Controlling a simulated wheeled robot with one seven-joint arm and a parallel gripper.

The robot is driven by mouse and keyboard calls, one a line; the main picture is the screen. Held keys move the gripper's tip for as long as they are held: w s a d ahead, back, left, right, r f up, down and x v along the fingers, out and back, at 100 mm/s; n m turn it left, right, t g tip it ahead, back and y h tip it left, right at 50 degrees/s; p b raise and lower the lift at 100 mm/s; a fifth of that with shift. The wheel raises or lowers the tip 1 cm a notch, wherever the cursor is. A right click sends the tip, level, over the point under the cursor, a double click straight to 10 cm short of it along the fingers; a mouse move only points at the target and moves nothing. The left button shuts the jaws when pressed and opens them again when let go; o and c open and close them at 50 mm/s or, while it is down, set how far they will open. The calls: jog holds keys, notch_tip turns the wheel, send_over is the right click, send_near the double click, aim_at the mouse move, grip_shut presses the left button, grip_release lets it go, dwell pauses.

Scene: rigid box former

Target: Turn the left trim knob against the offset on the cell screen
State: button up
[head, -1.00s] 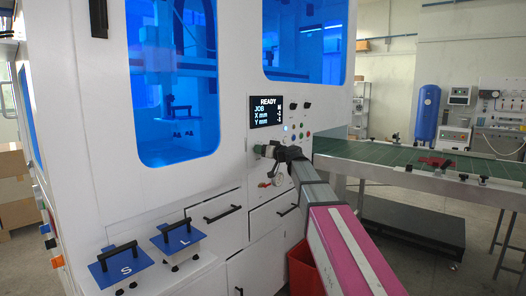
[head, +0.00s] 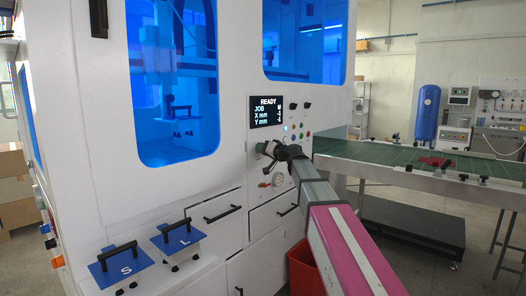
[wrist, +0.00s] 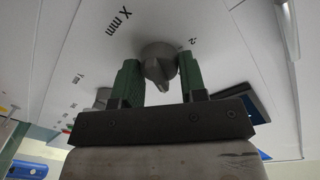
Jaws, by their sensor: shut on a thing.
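The cell screen (head: 266,111) on the white machine front reads READY, JOB, X mm and Y mm; the values are too small to read surely. My gripper (wrist: 160,80) is shut on a grey knob (wrist: 158,58), with a green finger on each side of it. The panel beside this knob is marked "X mm" and has scale marks. A second grey knob (wrist: 102,97) shows partly behind the left finger. In the head view my gripper (head: 262,148) is at the panel below the screen and hides the held knob.
Small coloured buttons (head: 300,126) sit right of my gripper. Drawers with black handles (head: 222,214) are below. A green conveyor (head: 400,163) runs off to the right, and a red bin (head: 303,270) stands below my arm.

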jog(key=shift+m, duration=1.5)
jog(key=o, duration=0.9)
jog(key=v, duration=1.1)
jog(key=shift+w+d, duration=0.1)
jog(key=shift+w, duration=0.05)
